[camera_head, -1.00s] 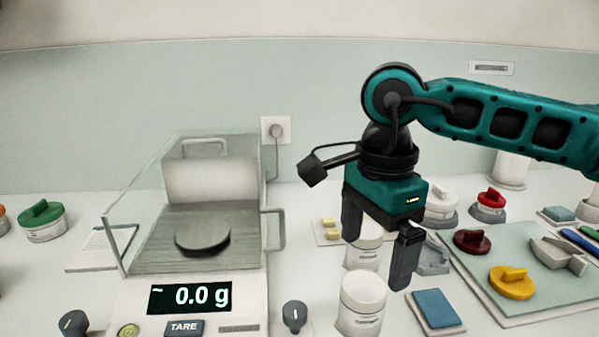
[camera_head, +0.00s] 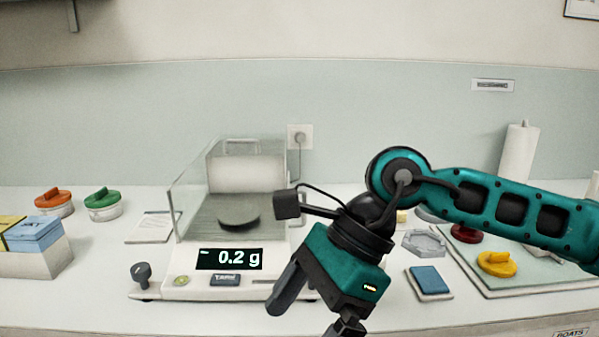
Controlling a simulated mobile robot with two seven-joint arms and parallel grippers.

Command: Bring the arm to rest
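My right arm comes in from the right, in teal and black. Its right gripper (camera_head: 309,318) hangs tilted at the front of the bench, right of the balance and low in the head view. Its two dark fingers are spread apart, with nothing seen between them. The tip of the nearer finger reaches the lower picture edge. My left gripper is not in view.
A blue pad (camera_head: 428,281) and a mat with a yellow lid (camera_head: 497,264) lie right. A box (camera_head: 35,262) stands far left. The arm hides bench behind it.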

